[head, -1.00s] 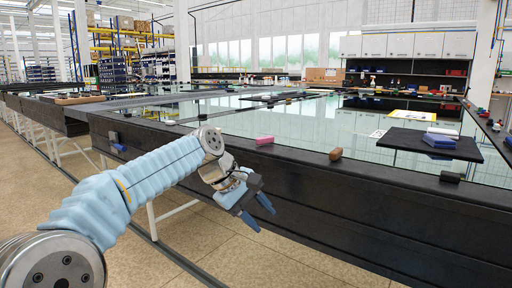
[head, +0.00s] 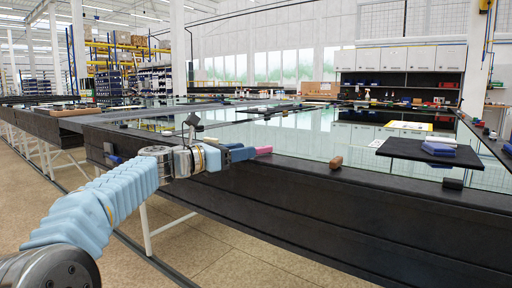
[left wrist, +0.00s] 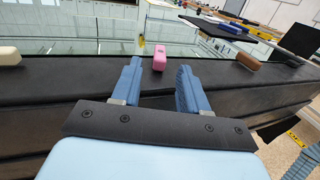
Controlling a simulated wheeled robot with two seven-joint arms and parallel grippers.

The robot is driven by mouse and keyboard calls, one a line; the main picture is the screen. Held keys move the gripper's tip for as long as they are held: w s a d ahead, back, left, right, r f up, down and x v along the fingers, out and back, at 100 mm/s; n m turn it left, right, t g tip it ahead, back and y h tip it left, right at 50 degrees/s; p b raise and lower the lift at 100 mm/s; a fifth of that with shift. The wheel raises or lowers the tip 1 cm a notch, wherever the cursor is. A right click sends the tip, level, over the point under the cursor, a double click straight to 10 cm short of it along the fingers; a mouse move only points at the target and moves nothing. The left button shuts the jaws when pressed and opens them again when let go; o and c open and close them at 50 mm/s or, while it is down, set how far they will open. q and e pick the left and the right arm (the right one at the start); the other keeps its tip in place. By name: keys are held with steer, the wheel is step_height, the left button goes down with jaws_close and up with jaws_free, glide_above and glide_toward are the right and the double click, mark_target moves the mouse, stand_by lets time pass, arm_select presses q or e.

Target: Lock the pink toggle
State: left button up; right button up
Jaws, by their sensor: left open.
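The pink toggle (head: 264,150) sits on the black frame edge beside the glass in the head view. In the left wrist view the pink toggle (left wrist: 160,57) stands beyond my fingertips, between their lines, a little nearer the left finger. My left gripper (head: 248,154) is at the frame edge just left of the toggle, its blue fingers pointing at it. In the left wrist view my left gripper (left wrist: 158,80) is open with nothing between its fingers. Whether a finger touches the toggle I cannot tell.
A brown toggle (head: 336,162) and a black one (head: 452,183) sit further right along the edge. A cream toggle (left wrist: 9,56) is at left in the wrist view. A black board (head: 400,147) with blue blocks (head: 438,149) lies on the glass.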

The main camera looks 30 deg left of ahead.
mark_target(258, 149)
arm_select(q)
steer(key=x, duration=0.5)
steer(key=shift+w+d+p, duration=0.1)
steer(key=shift+w+p, duration=0.05)
steer(key=shift+p, duration=0.25)
steer(key=shift+c, duration=0.2)
jaws_close()
steer(key=shift+d+f+n+t+y+b, duration=0.1)
steer(key=shift+d+n+t+y+b, duration=0.15)
steer(key=shift+y, duration=0.2)
steer(key=shift+d+n+t+y+b, duration=0.15)
steer(key=shift+n+y+b, duration=0.1)
steer(key=shift+n+y, duration=0.9)
steer(key=shift+y, duration=0.5)
steer(key=shift+n+t+y, duration=0.3)
steer(key=shift+n+y, duration=0.2)
steer(key=shift+y, duration=0.3)
steer(key=shift+o, duration=0.2)
jaws_free()
